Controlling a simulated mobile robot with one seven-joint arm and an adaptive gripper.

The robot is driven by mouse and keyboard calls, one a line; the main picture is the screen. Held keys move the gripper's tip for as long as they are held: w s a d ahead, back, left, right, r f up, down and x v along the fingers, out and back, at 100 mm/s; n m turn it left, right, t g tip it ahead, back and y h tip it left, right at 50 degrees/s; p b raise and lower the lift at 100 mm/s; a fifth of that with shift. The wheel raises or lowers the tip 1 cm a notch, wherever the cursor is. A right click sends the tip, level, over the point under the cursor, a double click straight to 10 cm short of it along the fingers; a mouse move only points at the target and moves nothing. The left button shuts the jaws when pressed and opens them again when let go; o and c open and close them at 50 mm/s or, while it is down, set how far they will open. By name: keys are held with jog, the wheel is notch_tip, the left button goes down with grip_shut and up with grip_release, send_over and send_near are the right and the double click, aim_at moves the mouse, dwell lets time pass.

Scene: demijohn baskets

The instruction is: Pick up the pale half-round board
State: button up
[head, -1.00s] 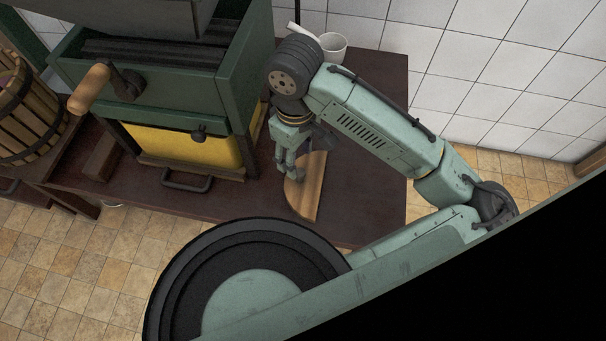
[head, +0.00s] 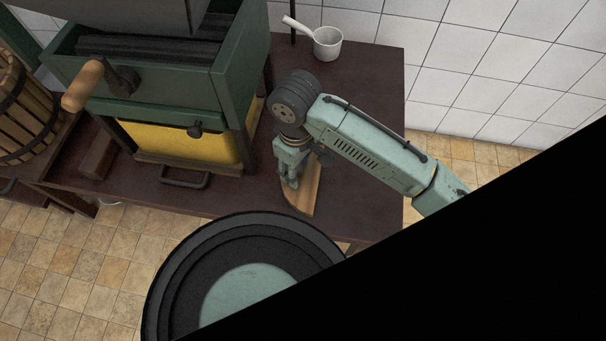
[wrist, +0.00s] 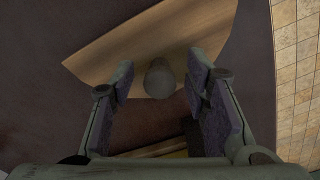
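The pale half-round board (head: 306,196) lies on the dark brown table, partly hidden behind my gripper in the head view. In the wrist view the board (wrist: 195,35) fills the upper middle, with its curved edge to the right. A round knob or peg (wrist: 159,78) stands up from it. My gripper (head: 290,184) is down at the board. In the wrist view my gripper (wrist: 161,72) is open, one finger on each side of the knob, with gaps showing on both sides. I cannot tell how far the fingertips are above the board.
A green machine with a yellow front (head: 185,145) stands left of my arm. A white dipper or mug (head: 327,42) is at the table's back. A slatted wooden basket (head: 25,110) is at far left. The dark table (head: 365,205) is bare right of the board.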

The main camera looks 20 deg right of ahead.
grip_shut()
dwell(0.3)
jog(key=shift+r, duration=0.15)
dwell(0.3)
